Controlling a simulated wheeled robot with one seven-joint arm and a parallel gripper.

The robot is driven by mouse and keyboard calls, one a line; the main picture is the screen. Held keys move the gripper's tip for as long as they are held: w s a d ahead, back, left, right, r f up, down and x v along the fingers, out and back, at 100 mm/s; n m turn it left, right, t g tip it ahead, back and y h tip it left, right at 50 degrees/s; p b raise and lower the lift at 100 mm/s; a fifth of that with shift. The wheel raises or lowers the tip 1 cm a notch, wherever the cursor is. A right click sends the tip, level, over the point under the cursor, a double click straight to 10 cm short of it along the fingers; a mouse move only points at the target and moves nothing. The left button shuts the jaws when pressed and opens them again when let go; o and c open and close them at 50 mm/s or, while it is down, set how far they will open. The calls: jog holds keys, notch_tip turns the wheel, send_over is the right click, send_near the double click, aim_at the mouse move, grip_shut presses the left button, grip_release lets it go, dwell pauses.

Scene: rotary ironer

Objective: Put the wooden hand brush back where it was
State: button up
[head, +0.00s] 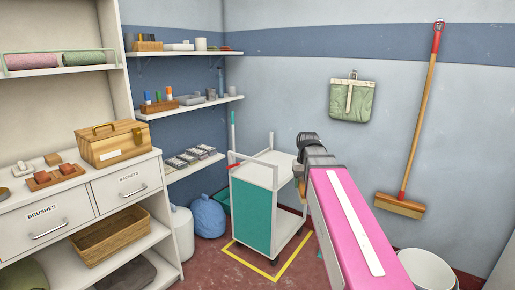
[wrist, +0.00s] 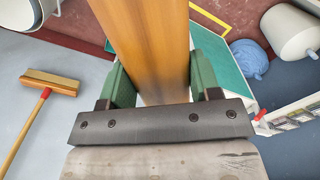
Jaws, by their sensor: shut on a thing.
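My gripper (wrist: 158,88) is shut on a long wooden piece, which I take to be the wooden hand brush (wrist: 148,40), in the wrist view. Its smooth orange-brown wood lies between the green finger pads and runs out of the top of the picture. No bristles show. The drawer marked BRUSHES (head: 52,218) is shut, at the lower left. Where the brush was before is not shown.
A wooden box (head: 112,145) and a tray of brown blocks (head: 55,178) stand on the left counter. Wall shelves (head: 190,108) hold several small items. A broom (head: 400,205) and green bag (head: 352,102) hang on the wall. A white bucket (head: 428,268) is at lower right.

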jog(key=shift+w+f, duration=0.35)
jog(key=shift+w, duration=0.05)
jog(key=w+a+f+m, duration=0.2)
jog(key=w+f, duration=0.4)
jog(key=f, duration=0.3)
jog(key=w+a+f+m, duration=0.1)
jog(key=w+f, duration=0.4)
jog(key=f, duration=0.5)
jog(key=w+a+f+m, duration=0.2)
jog(key=w+f, duration=0.4)
jog(key=f, duration=0.3)
jog(key=w+a+f+m, duration=0.1)
jog(key=a+f+m, duration=0.1)
jog(key=f, duration=1.6)
jog(key=w+a+f+m, duration=0.1)
jog(key=a+f+m, duration=0.1)
jog(key=f, duration=1.7)
jog(key=shift+a+f, duration=0.2)
jog(key=shift+f, duration=0.05)
jog(key=shift+w+d, duration=0.1)
